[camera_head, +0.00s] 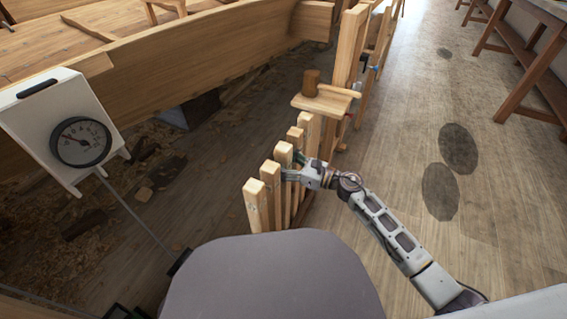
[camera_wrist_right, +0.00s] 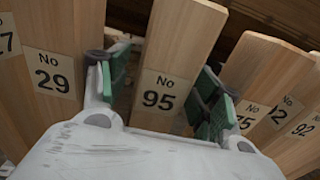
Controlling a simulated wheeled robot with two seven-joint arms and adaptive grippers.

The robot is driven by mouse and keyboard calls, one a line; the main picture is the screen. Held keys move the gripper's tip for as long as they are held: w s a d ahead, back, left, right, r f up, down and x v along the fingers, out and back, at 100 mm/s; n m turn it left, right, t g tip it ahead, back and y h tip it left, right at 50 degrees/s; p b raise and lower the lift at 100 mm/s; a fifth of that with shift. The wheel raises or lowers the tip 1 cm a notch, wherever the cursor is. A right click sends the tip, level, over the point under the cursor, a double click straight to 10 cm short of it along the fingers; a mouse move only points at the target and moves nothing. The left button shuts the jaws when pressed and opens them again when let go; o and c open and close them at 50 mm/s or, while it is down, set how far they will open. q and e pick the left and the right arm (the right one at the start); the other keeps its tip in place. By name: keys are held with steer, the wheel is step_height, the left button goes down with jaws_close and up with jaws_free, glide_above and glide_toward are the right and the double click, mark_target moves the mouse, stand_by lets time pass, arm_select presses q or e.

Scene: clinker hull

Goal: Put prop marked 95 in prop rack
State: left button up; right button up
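The prop marked 95 (camera_wrist_right: 172,60) is a pale wooden board with a number label, upright in a row of similar boards. In the head view, it appears to be the board (camera_head: 283,153) at my right gripper (camera_head: 291,173). In the wrist view, the fingers of my right gripper (camera_wrist_right: 162,95) straddle it, green pads close to its two edges. I cannot tell whether both pads press on it. I cannot clearly make out a separate prop rack.
Behind the row are a small bench (camera_head: 325,101) with a wooden mallet (camera_head: 311,83) and a tall wooden frame. A gauge (camera_head: 80,141) stands left. Floor to the right is clear.

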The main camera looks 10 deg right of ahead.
steer(key=shift+f, duration=0.15)
arm_select(q)
steer(key=shift+w+r, duration=0.1)
steer(key=shift+w, duration=0.05)
arm_select(e)
steer(key=v, duration=1.2)
stand_by(0.3)
steer(key=shift+r, duration=0.2)
stand_by(0.4)
